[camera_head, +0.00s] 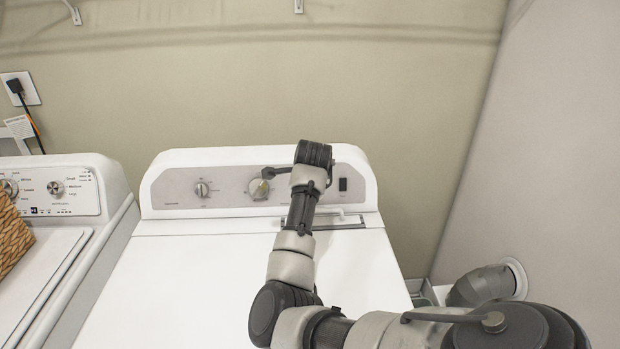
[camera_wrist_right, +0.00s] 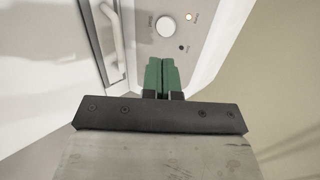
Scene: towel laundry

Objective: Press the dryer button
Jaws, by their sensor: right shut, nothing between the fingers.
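The white dryer (camera_head: 165,275) stands in the middle of the head view. In the right wrist view a round white button (camera_wrist_right: 165,27) is on the panel, near two small indicator spots, one lit orange. My right gripper (camera_wrist_right: 160,62) is shut and empty, its green fingertips just below the button in the picture. I cannot tell whether they touch the panel. In the head view my right wrist hides the fingers and part of the panel. My left gripper is not in view.
A white washer (camera_head: 75,187) stands left of the dryer, with a wicker basket (camera_head: 12,237) at the left edge. A white handle (camera_wrist_right: 113,38) lies beside the panel. Walls close off the back and right. The dryer's top is clear left of my arm.

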